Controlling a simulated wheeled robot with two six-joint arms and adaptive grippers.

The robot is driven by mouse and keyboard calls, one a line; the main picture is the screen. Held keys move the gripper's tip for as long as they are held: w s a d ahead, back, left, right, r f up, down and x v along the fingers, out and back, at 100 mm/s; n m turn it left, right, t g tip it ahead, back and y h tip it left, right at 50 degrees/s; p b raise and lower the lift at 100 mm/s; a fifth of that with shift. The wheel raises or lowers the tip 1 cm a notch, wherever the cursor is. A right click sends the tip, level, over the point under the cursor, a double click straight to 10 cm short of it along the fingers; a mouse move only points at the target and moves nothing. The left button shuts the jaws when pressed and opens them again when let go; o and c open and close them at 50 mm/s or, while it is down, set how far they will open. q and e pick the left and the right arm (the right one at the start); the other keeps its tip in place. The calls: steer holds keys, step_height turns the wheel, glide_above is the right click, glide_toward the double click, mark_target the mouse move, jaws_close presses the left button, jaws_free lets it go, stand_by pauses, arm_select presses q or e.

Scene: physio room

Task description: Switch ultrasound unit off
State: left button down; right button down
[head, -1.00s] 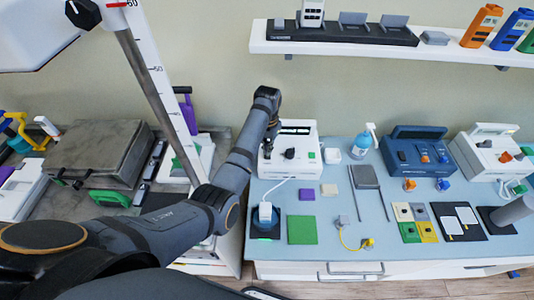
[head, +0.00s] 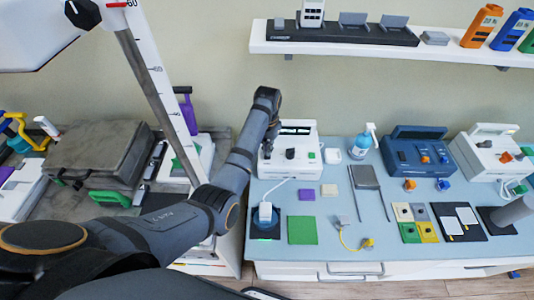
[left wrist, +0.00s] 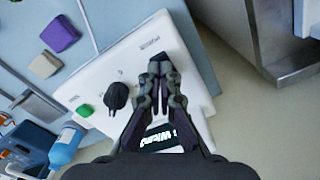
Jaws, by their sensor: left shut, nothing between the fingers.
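The ultrasound unit (head: 306,156) is a white box at the left end of the blue table, with a dark display, a black knob (head: 290,153) and a green button (head: 311,155). In the left wrist view the unit (left wrist: 125,62) shows the knob (left wrist: 116,96), the green button (left wrist: 85,111) and small lettering near the fingertips. My left gripper (left wrist: 160,69) is shut and empty, its tips at a dark part by that lettering, which they partly cover. I cannot tell whether they touch it. In the head view my left gripper (head: 267,150) is at the unit's left side. My right gripper is out of view.
A white probe (head: 265,212) on a dark pad stands in front of the unit, with a cable. A purple block (head: 307,194) and a green square (head: 301,230) lie nearby. A blue-and-white bottle (head: 362,142) and a blue device (head: 414,150) stand right. A shelf (head: 390,47) hangs above.

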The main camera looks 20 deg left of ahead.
arm_select(q)
steer(key=shift+f, duration=0.8)
steer(key=shift+s+f+b, duration=0.1)
steer(key=shift+f+b, duration=0.25)
steer(key=shift+b, duration=0.05)
stand_by(0.3)
steer(key=shift+r, duration=0.1)
step_height(320, 180, up, 2)
steer(key=p, duration=0.3)
steer(key=shift+r, duration=0.1)
step_height(320, 180, up, 3)
steer(key=p, duration=0.3)
steer(key=shift+r+p, duration=0.85)
